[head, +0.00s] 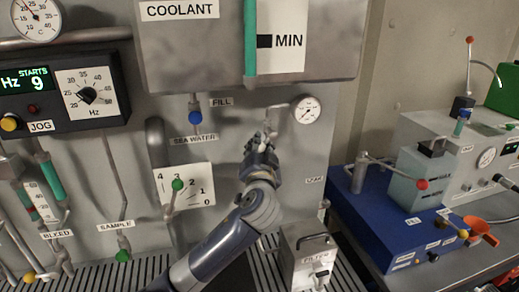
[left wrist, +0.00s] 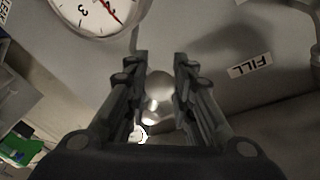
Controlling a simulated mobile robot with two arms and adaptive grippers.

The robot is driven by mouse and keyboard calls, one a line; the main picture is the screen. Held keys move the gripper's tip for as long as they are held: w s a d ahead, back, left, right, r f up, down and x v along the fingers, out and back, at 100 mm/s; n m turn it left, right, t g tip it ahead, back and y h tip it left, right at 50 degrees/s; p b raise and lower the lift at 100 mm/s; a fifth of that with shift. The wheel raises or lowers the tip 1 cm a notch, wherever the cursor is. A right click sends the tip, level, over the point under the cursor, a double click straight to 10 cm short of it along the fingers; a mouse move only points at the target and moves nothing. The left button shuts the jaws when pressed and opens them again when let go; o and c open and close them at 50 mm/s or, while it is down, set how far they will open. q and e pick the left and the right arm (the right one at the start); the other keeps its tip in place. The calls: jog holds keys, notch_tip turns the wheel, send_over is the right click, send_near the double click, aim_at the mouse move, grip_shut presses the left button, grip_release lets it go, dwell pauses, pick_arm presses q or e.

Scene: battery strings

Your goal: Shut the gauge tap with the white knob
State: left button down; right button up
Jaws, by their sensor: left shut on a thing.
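The gauge (head: 308,110) is a small round white dial on the grey wall panel, with a thin pipe running left from it. It also shows at the top left of the left wrist view (left wrist: 95,12). My left gripper (head: 263,142) is at the tap beside this gauge, below and left of the dial. In the left wrist view its two fingers (left wrist: 161,75) stand on either side of a round, pale knob (left wrist: 159,86), and the gripper is shut on it. The gripper hides most of the tap in the head view. My right gripper is not in view.
A FILL tap with a blue knob (head: 195,117) is left of the gripper. A green-knobbed lever (head: 177,184) stands by a numbered scale (head: 188,187) lower left. The coolant tank (head: 220,50) overhangs above. A filter unit (head: 310,255) and a blue box (head: 370,215) are lower right.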

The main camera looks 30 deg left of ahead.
aim_at(274, 131)
pick_arm(q)
jog(key=n+b, duration=0.3)
jog(key=b, duration=0.2)
jog(key=w+d+f+n+y+b, duration=0.1)
jog(key=n+b, duration=0.2)
jog(key=b, duration=0.3)
jog(key=w+d+f+n+y+b, duration=0.1)
jog(key=n+b, duration=0.2)
jog(key=b, duration=0.2)
jog(key=shift+w+f+n+t, duration=0.2)
jog(key=shift+n+t, duration=0.1)
jog(key=b, duration=0.1)
jog(key=n, duration=0.1)
jog(key=n+y+b, duration=0.1)
jog(key=shift+w+d+r+b, duration=0.2)
jog(key=shift+d+r+b, duration=0.05)
jog(key=shift+b, duration=0.05)
jog(key=c, duration=1.3)
grip_release()
jog(key=shift+c, duration=0.2)
jog(key=shift+r, duration=0.15)
notch_tip(274, 131, up, 10)
jog(key=shift+f, duration=0.1)
